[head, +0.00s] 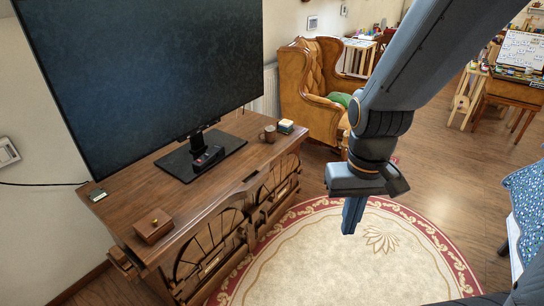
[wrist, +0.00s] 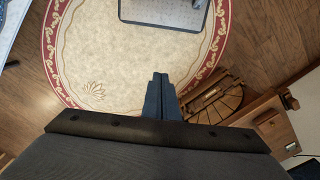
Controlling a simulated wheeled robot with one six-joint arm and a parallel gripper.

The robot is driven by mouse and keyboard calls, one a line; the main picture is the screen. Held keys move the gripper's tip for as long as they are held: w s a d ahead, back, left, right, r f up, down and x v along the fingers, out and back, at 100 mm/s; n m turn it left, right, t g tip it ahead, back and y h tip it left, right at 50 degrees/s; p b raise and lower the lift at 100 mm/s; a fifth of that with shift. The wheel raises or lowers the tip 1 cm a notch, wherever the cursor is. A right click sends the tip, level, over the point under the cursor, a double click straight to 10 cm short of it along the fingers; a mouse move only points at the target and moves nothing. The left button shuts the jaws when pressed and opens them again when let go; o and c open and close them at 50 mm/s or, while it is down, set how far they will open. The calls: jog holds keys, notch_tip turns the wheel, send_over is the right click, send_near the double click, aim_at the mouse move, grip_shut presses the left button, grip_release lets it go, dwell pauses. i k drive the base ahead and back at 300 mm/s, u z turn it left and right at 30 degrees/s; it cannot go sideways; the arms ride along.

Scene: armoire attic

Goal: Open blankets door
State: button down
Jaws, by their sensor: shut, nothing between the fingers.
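A wooden cabinet (head: 222,182) stands at the left under a large television. Its front has a left door (head: 212,255) and a right door (head: 280,186), both with fan-shaped spokes. Both look shut, seen at a steep angle. No blankets label can be read, so I cannot tell which door is the blankets door. My gripper (head: 348,232) hangs fingers-down over the rug, to the right of the cabinet front and apart from it. In the wrist view my gripper (wrist: 160,76) has its fingers together and empty. A spoked door (wrist: 218,106) shows to their right.
The television (head: 150,70), a small wooden box (head: 153,226), a mug (head: 269,134) and a remote (head: 208,157) are on the cabinet top. An armchair (head: 305,85) stands beyond it. A blue-patterned bed (head: 528,205) is at the right edge.

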aim_at(282, 170)
jog(key=z, duration=1.35)
jog(key=i, duration=0.35)
jog(key=u, duration=1.3)
